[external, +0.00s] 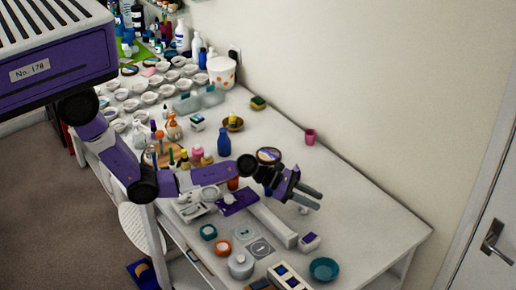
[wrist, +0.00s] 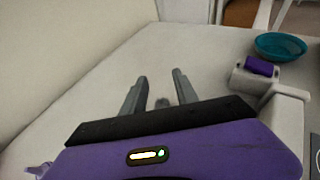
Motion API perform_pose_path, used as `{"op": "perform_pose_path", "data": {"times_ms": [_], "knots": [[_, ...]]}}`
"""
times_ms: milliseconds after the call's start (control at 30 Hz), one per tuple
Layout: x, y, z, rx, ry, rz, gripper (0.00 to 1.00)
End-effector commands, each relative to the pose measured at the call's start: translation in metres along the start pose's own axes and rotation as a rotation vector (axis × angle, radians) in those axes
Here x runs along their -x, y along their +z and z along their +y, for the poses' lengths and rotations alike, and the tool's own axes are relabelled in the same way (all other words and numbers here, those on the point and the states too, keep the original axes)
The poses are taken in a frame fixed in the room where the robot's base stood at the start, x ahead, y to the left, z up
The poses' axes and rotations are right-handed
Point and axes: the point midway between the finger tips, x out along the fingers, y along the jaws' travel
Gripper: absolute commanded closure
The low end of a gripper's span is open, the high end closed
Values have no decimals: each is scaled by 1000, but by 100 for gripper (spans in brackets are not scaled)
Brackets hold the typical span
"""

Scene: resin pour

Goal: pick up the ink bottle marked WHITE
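My gripper (external: 317,199) is stretched out over the right part of the white table. Its two grey fingers are apart in the wrist view (wrist: 160,78), with nothing held between the tips. A small pale object (wrist: 161,103) shows low between the fingers, and a small whitish thing (external: 303,210) shows just under the gripper in the external view. I cannot tell whether it is a bottle. Several small bottles with coloured tops (external: 184,158) stand left of the gripper, partly near my arm. No label marked WHITE can be read in either view.
A teal bowl (external: 324,268) stands near the front edge; it also shows in the wrist view (wrist: 280,46). A white device with a purple top (external: 309,242) is beside it. A blue bottle (external: 224,142) and pink cup (external: 310,136) stand farther back. The right table end (external: 385,225) is clear.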

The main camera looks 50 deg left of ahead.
Motion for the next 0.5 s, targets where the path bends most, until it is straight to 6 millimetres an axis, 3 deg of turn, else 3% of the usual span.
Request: {"op": "perform_pose_path", "data": {"times_ms": [67,233,500], "knots": [[0,0,0,0,0,0,64],[0,0,0,0,0,0,98],[0,0,0,0,0,0,100]]}}
